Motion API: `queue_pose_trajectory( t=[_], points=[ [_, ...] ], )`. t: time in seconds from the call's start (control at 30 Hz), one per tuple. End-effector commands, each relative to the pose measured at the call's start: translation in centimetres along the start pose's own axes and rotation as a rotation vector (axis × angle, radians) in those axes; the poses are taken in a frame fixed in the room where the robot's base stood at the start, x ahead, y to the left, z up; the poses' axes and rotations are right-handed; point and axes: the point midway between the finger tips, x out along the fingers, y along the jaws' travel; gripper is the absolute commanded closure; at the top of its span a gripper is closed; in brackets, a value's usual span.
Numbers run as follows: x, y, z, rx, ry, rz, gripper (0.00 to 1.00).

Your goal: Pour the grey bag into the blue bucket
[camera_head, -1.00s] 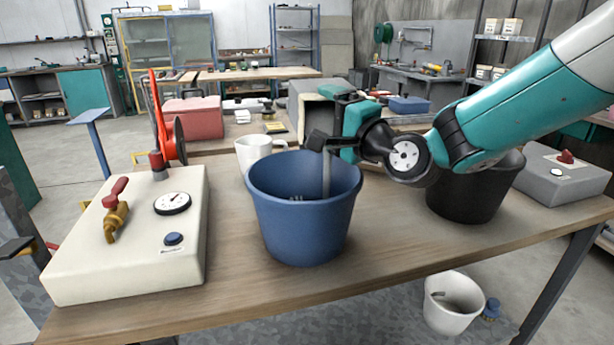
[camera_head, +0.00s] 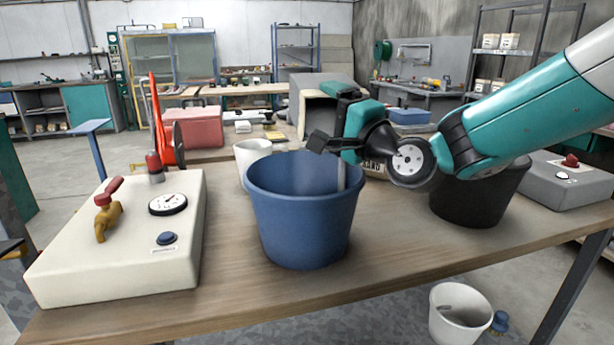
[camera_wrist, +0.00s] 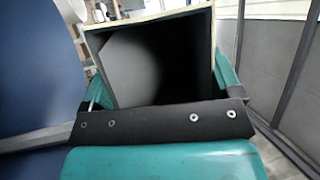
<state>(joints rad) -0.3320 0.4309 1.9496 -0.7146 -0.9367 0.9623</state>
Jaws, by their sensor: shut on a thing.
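The blue bucket (camera_head: 303,225) stands upright on the wooden table, its mouth open upward. My gripper (camera_head: 335,143) is above the bucket's right rear rim. It is shut on the grey bag (camera_head: 308,88), which shows behind it with a pale edge and a dark opening. In the wrist view the bag (camera_wrist: 125,70) sits between the teal fingers, its mouth facing the camera and its inside dark. A thin grey vertical strip shows inside the bucket's right rim; I cannot tell whether it is falling material. The bucket's bottom is hidden.
A white panel box (camera_head: 120,245) with a gauge and valve stands left of the bucket. A white mug (camera_head: 252,157) is behind it. A black bucket (camera_head: 478,198) and grey box (camera_head: 572,180) stand at the right. A white bucket (camera_head: 458,318) is on the floor.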

Motion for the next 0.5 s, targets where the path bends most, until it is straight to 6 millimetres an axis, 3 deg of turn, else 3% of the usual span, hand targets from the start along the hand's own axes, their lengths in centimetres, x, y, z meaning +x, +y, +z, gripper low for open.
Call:
queue_pose_trajectory(
  t=[0.5],
  points=[
    [0.00,-0.31,0.18,-0.022,-0.002,-0.056,0.75]
  ],
)
